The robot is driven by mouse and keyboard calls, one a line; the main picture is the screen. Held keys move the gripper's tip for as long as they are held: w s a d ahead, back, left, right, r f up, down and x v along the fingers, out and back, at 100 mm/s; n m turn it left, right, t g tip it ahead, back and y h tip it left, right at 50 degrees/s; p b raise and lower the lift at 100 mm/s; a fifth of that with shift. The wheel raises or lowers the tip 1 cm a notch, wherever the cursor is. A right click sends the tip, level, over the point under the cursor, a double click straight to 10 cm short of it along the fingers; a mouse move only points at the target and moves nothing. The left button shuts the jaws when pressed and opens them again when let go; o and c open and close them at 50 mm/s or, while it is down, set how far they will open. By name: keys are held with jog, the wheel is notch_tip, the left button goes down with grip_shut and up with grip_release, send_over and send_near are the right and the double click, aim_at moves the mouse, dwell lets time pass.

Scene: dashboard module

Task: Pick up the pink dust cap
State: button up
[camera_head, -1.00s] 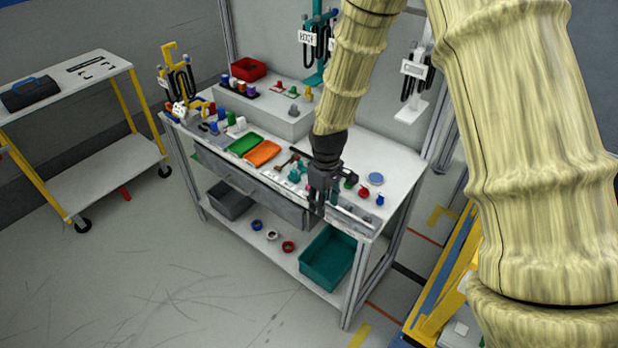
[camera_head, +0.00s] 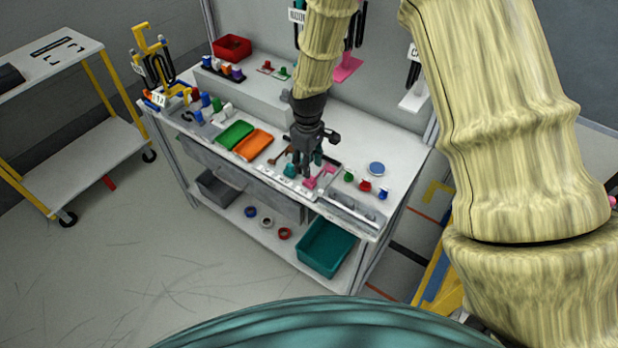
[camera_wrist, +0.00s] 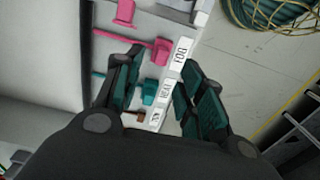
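In the wrist view, a pink piece with a rounded head (camera_wrist: 160,50) and a thin stem lies in a shallow tray (camera_wrist: 192,28), beside a white label. A second pink piece (camera_wrist: 124,14), blockier, lies farther up; I cannot tell for sure which one is the dust cap. A teal piece (camera_wrist: 149,91) lies below them. My gripper (camera_wrist: 160,60) is open and empty, its fingers on either side of the row with the pink head and teal piece. In the head view my gripper (camera_head: 307,170) hangs over the bench's front edge, next to pink pieces (camera_head: 324,173).
Green (camera_head: 235,135) and orange (camera_head: 253,143) trays lie to the left on the bench. A raised shelf (camera_head: 260,85) runs behind. A teal bin (camera_head: 326,247) stands below.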

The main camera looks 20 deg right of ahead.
aim_at(310, 180)
jog(key=shift+s+f+p, duration=0.25)
jog(key=shift+f+p, duration=0.05)
jog(key=shift+f, duration=0.2)
jog(key=shift+w+f+p, duration=0.15)
jog(key=shift+f+p, duration=0.95)
jog(key=shift+f, duration=1.3)
jog(key=c, duration=0.8)
